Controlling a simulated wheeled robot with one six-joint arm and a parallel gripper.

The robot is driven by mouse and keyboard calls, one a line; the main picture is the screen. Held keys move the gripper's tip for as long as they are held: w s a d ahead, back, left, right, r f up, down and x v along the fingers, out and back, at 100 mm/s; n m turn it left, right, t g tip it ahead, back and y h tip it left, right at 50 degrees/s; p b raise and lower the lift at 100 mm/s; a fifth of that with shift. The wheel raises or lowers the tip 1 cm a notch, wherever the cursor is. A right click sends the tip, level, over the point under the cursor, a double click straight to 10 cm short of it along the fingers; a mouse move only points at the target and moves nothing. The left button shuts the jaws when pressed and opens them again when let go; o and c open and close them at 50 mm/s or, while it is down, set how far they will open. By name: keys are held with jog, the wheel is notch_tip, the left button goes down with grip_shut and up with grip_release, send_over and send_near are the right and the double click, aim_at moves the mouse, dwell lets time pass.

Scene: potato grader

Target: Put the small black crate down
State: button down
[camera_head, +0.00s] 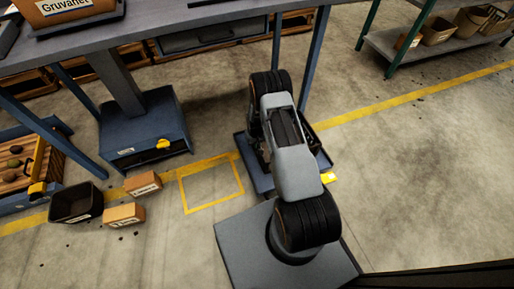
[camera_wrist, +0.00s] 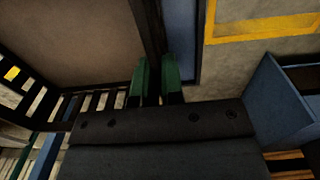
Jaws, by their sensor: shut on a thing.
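My gripper (camera_wrist: 156,76) shows its green fingers in the wrist view, one on each side of a dark crate wall. It is shut on the small black crate (camera_wrist: 152,28), whose grey-brown inside fills the upper left. In the head view my arm hides the gripper and most of this crate; only a dark edge (camera_head: 312,136) shows to the right of the arm. A blue flat base (camera_head: 262,182) shows around and below it. I cannot tell whether the crate touches this base.
A yellow floor square (camera_head: 212,185) is empty, left of my arm. Another black crate (camera_head: 76,204) and small cardboard boxes (camera_head: 124,214) stand on the floor at left. A blue cabinet (camera_head: 145,130) stands under the grey table (camera_head: 180,20).

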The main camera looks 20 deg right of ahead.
jog(key=shift+w+d+f+b, duration=0.1)
jog(key=shift+f+b, duration=0.2)
jog(key=shift+f, duration=0.6)
jog(key=shift+w+d+f+b, duration=0.1)
jog(key=shift+f+b, duration=0.15)
jog(key=shift+f, duration=0.8)
jog(key=c, duration=1.2)
grip_release()
jog(key=shift+s, duration=0.1)
jog(key=shift+c, duration=0.2)
notch_tip(320, 180, up, 12)
jog(key=p, duration=0.4)
jog(key=shift+a, duration=0.1)
jog(key=s+a+r+t, duration=0.1)
jog(key=s+a+r, duration=0.1)
jog(key=r, duration=0.9)
jog(key=s+a+r, duration=0.2)
jog(key=a+r, duration=0.1)
jog(key=r, duration=0.9)
jog(key=s+a+r+t, duration=0.1)
jog(key=s+a+r, duration=0.1)
jog(key=s+r, duration=0.4)
jog(key=s+a+r, duration=0.2)
jog(key=s+r, duration=0.3)
jog(key=s, duration=0.6)
jog(key=shift+s+a+r+n+t, duration=0.15)
jog(key=shift+a+r+n+t, duration=0.15)
jog(key=shift+a+r+t, duration=0.1)
